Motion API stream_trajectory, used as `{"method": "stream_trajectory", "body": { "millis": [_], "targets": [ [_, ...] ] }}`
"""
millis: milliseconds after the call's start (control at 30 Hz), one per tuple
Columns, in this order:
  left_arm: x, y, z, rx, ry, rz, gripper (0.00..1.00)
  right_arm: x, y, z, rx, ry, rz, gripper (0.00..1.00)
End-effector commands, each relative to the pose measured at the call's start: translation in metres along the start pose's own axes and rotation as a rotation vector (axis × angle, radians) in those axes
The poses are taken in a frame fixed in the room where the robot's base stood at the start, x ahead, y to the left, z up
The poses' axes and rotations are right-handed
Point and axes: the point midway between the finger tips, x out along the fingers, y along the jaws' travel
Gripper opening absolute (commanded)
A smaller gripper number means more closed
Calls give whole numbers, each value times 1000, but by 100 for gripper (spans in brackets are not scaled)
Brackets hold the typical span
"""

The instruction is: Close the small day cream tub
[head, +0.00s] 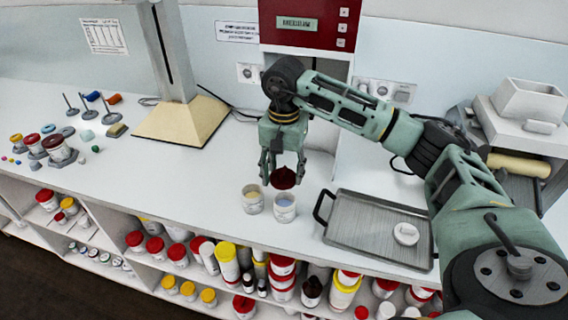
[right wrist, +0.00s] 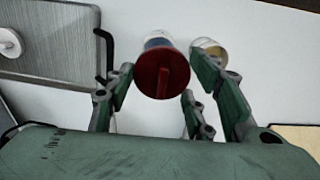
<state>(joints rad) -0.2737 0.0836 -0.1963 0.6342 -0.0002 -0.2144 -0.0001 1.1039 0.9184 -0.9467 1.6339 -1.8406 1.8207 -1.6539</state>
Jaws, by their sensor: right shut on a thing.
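My right gripper (head: 282,174) points down, shut on a dark red lid (head: 284,180). The lid also shows between the fingers in the right wrist view (right wrist: 161,73). Two small open white tubs stand upright on the counter below. The right tub (head: 285,211) has pale blue content and is just under the lid; the lid appears above it and apart from it. The left tub (head: 252,203) has pale yellow cream. In the right wrist view the lid partly hides the blue tub (right wrist: 158,42); the yellow one (right wrist: 209,47) is beside it. I cannot read which is day cream. My left gripper is not in view.
A grey tray (head: 375,227) with a white round lid (head: 406,234) lies right of the tubs. A red machine (head: 310,24) stands behind. A beige-based stand (head: 181,121) is at left. The counter left of the tubs is free.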

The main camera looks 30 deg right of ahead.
Motion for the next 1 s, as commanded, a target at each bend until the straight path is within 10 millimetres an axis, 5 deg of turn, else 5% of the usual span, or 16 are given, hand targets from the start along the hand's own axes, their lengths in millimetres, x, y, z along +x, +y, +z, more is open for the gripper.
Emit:
{"method": "stream_trajectory", "body": {
  "millis": [400, 800, 1000],
  "targets": [
    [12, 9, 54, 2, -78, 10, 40, 26, 1, -1, 6, 0, 2, 38],
    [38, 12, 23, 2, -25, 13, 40, 62, 1, -1, 5, 0, 1, 38],
    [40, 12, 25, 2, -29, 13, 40, 65, 1, -1, 5, 0, 1, 38]
  ]
}}
